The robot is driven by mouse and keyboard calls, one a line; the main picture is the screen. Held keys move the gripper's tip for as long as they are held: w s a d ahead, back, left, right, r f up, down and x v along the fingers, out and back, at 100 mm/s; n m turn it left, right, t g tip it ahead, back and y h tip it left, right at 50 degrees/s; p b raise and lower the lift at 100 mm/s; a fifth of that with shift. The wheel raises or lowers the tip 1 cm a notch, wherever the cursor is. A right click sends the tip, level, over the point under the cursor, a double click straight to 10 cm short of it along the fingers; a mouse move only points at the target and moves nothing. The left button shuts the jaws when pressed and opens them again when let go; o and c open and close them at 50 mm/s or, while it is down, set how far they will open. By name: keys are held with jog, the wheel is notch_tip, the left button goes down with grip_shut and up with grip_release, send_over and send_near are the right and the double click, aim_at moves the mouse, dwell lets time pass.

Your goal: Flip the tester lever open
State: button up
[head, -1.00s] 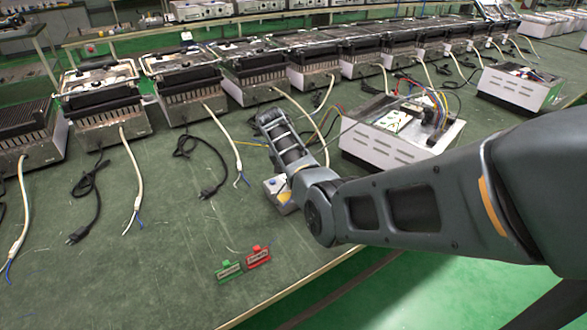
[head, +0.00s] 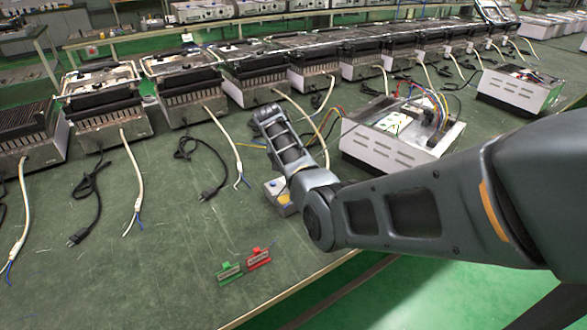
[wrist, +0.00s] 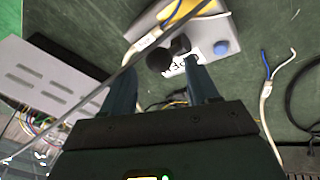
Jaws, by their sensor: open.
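The tester is a small grey box (head: 279,196) on the green bench, partly hidden by my arm in the head view. The wrist view shows it closer (wrist: 205,38), with a yellow part (wrist: 185,10), a blue button (wrist: 222,48) and printed lettering. The tester lever (wrist: 168,54) shows as a black, rounded-ended piece over the box; its exact angle is hard to tell. My gripper (wrist: 161,70) is open and empty, its two dark fingers spread on either side of the lever's near end. Whether they touch it is unclear. In the head view the fingers are hidden.
An open white heater housing (head: 395,140) with coloured wires stands right of my arm. White cables and a black plug cord (head: 205,165) lie to the left. Green (head: 229,272) and red (head: 258,258) tags lie near the bench's front edge. The bench left of them is clear.

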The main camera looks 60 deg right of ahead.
jog(key=v, duration=0.6)
jog(key=shift+f, duration=0.1)
jog(key=shift+c, duration=0.3)
